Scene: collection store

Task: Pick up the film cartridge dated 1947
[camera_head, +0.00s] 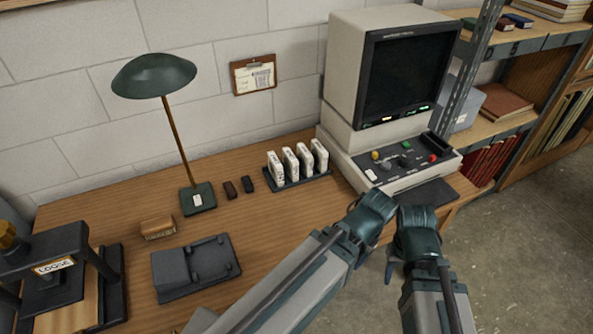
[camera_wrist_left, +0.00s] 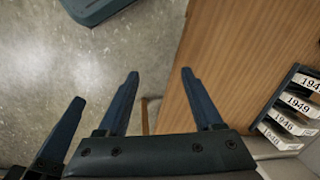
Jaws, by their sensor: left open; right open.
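Several white film cartridges (camera_head: 298,160) stand upright in a dark rack (camera_head: 300,181) at the back of the desk. I cannot tell which is 1947. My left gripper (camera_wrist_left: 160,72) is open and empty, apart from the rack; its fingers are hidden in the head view.
A microfilm reader (camera_head: 392,75) stands right of the rack. A lamp (camera_head: 198,198), two small dark blocks (camera_head: 239,187), a brown box (camera_head: 158,227), a black device (camera_head: 196,268) and a press marked LOOSE (camera_head: 55,264) occupy the left. Shelves (camera_head: 500,125) stand at right.

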